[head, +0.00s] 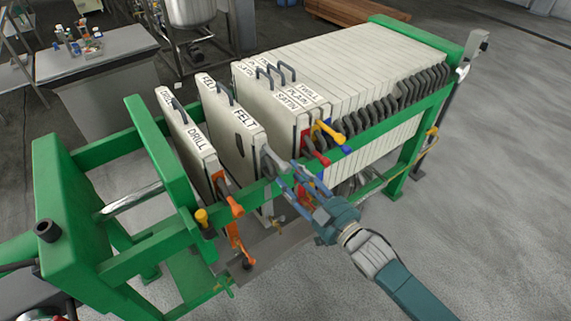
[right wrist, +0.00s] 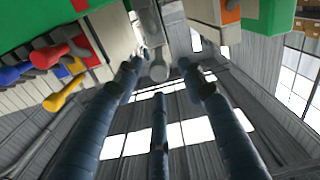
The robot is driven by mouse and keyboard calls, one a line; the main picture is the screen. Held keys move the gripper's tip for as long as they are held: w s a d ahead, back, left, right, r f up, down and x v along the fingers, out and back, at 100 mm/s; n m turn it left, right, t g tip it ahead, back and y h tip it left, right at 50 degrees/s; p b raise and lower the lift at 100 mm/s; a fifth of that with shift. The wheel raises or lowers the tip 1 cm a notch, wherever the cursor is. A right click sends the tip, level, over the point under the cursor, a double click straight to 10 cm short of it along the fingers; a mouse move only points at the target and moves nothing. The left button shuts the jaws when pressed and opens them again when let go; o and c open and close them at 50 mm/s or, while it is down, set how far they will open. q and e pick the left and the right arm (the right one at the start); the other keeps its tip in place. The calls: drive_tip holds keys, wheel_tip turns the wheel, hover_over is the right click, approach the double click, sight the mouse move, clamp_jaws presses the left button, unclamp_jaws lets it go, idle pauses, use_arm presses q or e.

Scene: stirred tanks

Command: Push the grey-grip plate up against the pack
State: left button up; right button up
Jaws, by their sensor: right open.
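The grey-grip plate (head: 228,125) is a white plate marked FELT. It hangs upright in the green press frame, with a gap to the pack (head: 345,68) on its right. Its grey grip (head: 272,160) sticks out at the near rail and shows in the right wrist view (right wrist: 158,68) between my fingers. My right gripper (head: 286,172) is open with its fingertips around or just beside this grip; contact cannot be told. In the right wrist view my right gripper (right wrist: 160,75) has its fingers spread. My left gripper is not in view.
The DRILL plate (head: 190,145) with an orange grip (head: 226,195) stands apart to the left. Red (head: 314,150), yellow (head: 330,132) and blue grips stick out from the pack's front plates, close to my right fingers. The green near rail (head: 370,140) runs below the grips.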

sight(289, 171)
drive_tip(key=x, duration=0.4)
drive_tip(key=shift+d+p, duration=0.15)
drive_tip(key=shift+p, duration=0.15)
drive_tip(key=shift+w+a, duration=0.25)
drive_tip(key=shift+w, duration=0.05)
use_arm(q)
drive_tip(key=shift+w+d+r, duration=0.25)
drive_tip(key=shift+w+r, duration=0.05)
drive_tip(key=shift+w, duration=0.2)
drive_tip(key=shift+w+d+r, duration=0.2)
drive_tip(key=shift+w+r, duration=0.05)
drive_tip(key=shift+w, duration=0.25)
use_arm(e)
drive_tip(key=shift+f, duration=0.1)
drive_tip(key=shift+c, duration=0.2)
drive_tip(key=c, duration=0.9)
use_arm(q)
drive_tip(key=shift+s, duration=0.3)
use_arm(e)
clamp_jaws()
